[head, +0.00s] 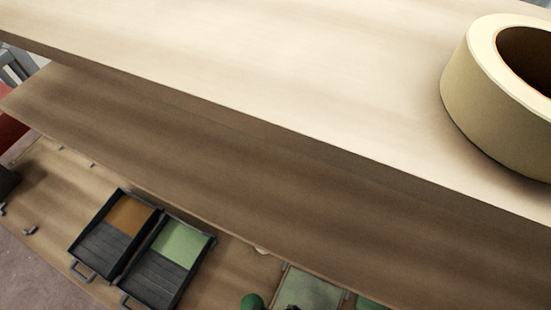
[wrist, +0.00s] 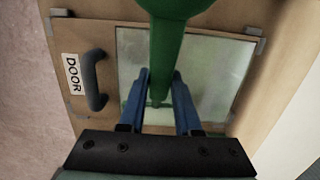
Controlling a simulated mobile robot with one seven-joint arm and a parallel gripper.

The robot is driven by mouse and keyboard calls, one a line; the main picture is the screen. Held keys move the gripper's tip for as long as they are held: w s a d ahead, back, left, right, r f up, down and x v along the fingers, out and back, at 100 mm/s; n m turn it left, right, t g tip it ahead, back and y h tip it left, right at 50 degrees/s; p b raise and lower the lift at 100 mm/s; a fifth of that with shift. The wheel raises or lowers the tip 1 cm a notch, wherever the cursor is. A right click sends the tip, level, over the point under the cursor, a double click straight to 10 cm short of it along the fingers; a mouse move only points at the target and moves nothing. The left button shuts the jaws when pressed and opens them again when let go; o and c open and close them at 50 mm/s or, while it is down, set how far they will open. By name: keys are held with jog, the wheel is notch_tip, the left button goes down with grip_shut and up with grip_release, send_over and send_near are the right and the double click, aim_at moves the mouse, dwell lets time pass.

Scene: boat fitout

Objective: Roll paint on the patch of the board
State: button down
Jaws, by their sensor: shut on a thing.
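In the wrist view my gripper (wrist: 160,78), with two blue fingers, is shut on a green handle (wrist: 168,35), seemingly the paint roller's. The handle widens towards the top of the picture; its roller end cannot be made out. Behind it is a wooden board (wrist: 120,36) with a pale grey-green patch (wrist: 215,70), partly hidden by the handle and fingers. In the head view a greyish-green panel (head: 310,290), seemingly the patch, shows at the bottom edge, with a round green end (head: 251,302) to its left. Contact between roller and patch cannot be told.
Two black trays, one with brown paint (head: 130,214) and one with green paint (head: 182,243), lie on the lower wooden surface. A wide shelf (head: 250,60) with a tape roll (head: 470,95) overhangs it. A dark handle (wrist: 95,80) and DOOR label (wrist: 73,74) are left of the patch.

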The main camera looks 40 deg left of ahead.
jog(key=shift+w+d, duration=0.15)
jog(key=shift+d, duration=0.25)
jog(key=shift+a, duration=0.1)
jog(key=shift+s+a, duration=0.2)
jog(key=shift+a, duration=0.55)
jog(key=shift+s+a, duration=0.25)
jog(key=shift+a, duration=0.55)
jog(key=shift+s+a, duration=0.2)
jog(key=shift+a, duration=0.55)
jog(key=shift+s+a+p, duration=0.1)
jog(key=shift+s+a, duration=0.15)
jog(key=shift+a, duration=0.5)
jog(key=shift+s+a+p, duration=0.15)
jog(key=shift+s+a, duration=0.05)
jog(key=shift+a, duration=0.55)
jog(key=shift+s+a+p, duration=0.1)
jog(key=shift+s+a, duration=0.15)
jog(key=shift+a, duration=0.5)
